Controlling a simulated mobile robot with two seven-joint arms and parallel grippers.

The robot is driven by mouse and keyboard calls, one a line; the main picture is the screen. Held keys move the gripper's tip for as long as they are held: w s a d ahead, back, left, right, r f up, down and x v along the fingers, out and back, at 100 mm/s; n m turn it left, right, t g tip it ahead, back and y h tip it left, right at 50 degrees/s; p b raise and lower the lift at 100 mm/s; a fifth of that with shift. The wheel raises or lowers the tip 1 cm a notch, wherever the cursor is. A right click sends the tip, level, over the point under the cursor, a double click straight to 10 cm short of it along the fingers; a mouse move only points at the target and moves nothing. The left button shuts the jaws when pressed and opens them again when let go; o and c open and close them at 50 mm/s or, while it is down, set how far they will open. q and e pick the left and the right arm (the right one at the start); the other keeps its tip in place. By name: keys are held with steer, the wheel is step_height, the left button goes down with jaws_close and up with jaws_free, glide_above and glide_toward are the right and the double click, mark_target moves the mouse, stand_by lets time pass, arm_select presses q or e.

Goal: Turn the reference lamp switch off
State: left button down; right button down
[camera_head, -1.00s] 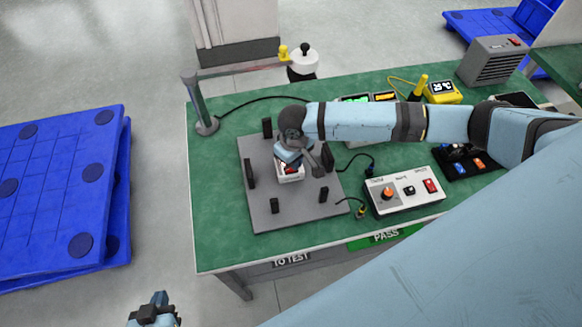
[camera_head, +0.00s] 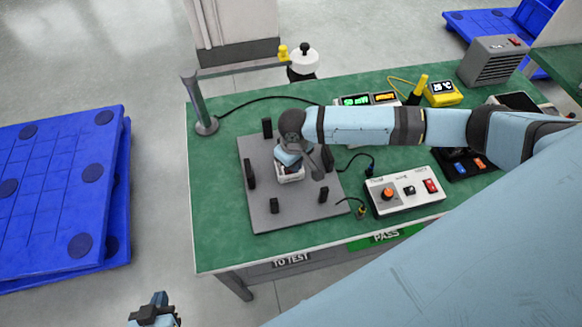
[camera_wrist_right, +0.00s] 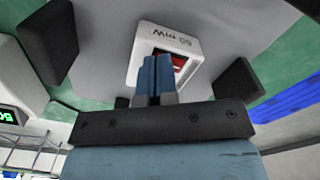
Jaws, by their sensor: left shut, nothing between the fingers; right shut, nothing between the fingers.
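A small white box (camera_head: 291,178) stands on the grey plate (camera_head: 262,212) in the head view. In the right wrist view the white box (camera_wrist_right: 194,47) shows printed text and a dark recess with a red rocker switch (camera_wrist_right: 180,64). I cannot tell which way the rocker is tilted. My right gripper (camera_wrist_right: 156,62) is shut and empty, with its blue fingertips over the recess, hiding part of it. I cannot tell whether they touch the rocker. In the head view my right gripper (camera_head: 287,158) covers the box's top. My left gripper (camera_head: 155,304) is shut and empty, off the table at lower left.
Dark upright blocks (camera_head: 250,174) stand around the plate. A control box (camera_head: 405,195) with an orange knob and red switch is to the right. Behind my right arm are lit displays (camera_head: 355,100) and a yellow meter (camera_head: 442,93). A post (camera_head: 200,105) stands at the table's back left.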

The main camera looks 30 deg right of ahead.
step_height(320, 180, up, 4)
steer(key=p, duration=0.4)
steer(key=shift+f+p, duration=0.1)
steer(key=shift+p, duration=0.25)
steer(key=shift+r+p, duration=0.9)
steer(key=shift+p, duration=0.2)
steer(key=shift+r+p, duration=0.65)
steer(key=shift+p, duration=0.2)
